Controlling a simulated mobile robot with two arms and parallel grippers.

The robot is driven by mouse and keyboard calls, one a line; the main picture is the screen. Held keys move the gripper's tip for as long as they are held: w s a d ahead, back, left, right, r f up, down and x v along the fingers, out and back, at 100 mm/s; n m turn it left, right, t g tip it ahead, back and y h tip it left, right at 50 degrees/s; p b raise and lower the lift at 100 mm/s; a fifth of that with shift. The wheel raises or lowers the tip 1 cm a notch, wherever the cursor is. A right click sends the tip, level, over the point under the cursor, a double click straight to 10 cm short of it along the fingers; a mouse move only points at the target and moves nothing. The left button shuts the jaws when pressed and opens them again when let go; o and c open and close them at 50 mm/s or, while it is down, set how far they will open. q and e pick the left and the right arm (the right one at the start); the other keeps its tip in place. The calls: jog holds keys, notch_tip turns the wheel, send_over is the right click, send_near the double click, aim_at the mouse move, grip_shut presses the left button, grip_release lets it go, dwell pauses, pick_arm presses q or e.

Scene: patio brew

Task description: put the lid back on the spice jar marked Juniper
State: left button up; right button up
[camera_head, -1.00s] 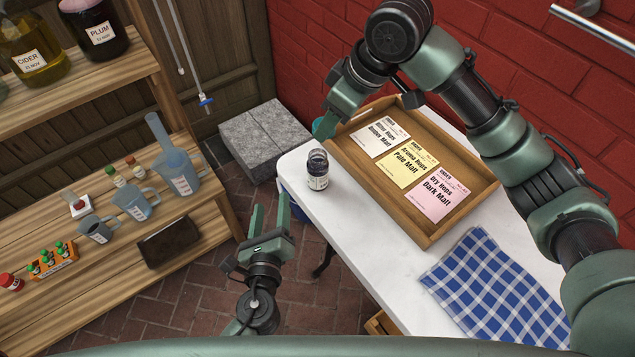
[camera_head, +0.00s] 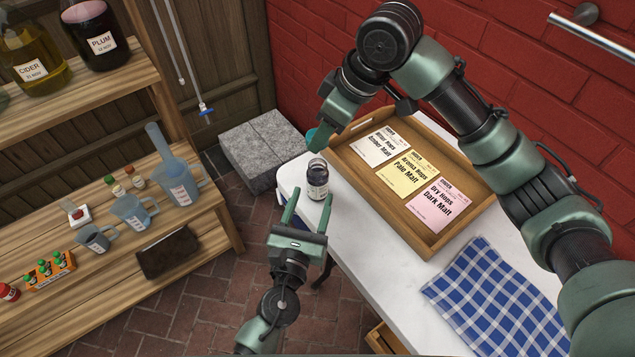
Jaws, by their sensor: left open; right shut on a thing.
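A small open glass jar (camera_head: 318,180) with dark contents and a pale label stands upright near the white table's left corner. Its mouth shows no lid, and its label is too small to read. My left gripper (camera_head: 307,204) is open, its two fingers pointing toward the jar from the near side, with one fingertip close to its base. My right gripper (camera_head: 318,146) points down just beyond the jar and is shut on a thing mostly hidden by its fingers. A teal rounded piece (camera_head: 311,135) shows beside its fingertips; it looks like the lid, but I cannot be sure.
A wooden tray (camera_head: 462,227) with three label cards stands right of the jar. A blue checked cloth (camera_head: 490,295) lies on the white table (camera_head: 370,256). The wooden shelf at left holds jugs, small jars and a dark box (camera_head: 167,251). A grey block (camera_head: 262,150) stands behind.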

pick_arm(q)
jog(key=x, duration=0.8)
jog(key=shift+w, duration=0.35)
grip_shut()
pick_arm(e)
jog(key=shift+f, duration=2.5)
